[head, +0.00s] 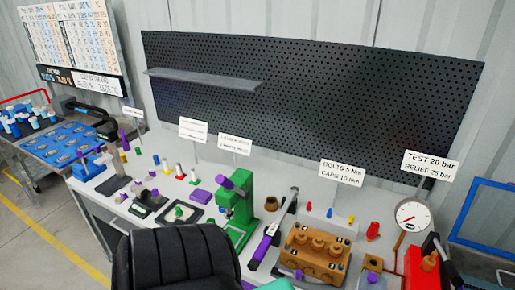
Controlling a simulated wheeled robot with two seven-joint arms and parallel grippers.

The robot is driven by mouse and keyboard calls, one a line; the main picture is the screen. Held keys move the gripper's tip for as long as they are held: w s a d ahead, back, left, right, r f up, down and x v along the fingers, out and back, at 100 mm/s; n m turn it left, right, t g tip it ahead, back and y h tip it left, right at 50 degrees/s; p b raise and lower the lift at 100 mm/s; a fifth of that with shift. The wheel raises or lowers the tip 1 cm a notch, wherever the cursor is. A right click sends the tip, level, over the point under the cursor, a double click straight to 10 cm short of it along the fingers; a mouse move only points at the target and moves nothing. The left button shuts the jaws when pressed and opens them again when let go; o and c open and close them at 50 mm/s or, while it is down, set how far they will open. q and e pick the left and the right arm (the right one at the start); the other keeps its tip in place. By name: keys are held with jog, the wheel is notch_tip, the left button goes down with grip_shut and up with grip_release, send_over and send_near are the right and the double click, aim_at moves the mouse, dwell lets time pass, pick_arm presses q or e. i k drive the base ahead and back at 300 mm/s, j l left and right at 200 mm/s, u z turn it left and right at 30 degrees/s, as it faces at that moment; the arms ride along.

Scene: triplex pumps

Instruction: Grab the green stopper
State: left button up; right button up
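Several small green pieces are on the long grey workbench, and I cannot tell for certain which is the green stopper. One small green piece (179,211) sits on the dark square tray (194,220) left of the green press. Another small green piece (138,151) stands farther back on the left part of the bench. Neither of my grippers is in view.
A black chair back (178,258) blocks the bench's front. A green press (240,208), a brown pump block (316,254), a purple-handled tool (265,240) and a gauge (412,214) crowd the right. Black pegboard (310,90) stands behind. A blue-topped cart (65,145) is left.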

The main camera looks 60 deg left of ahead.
aim_at(179, 212)
jog(key=u, duration=2.75)
jog(key=z, duration=0.15)
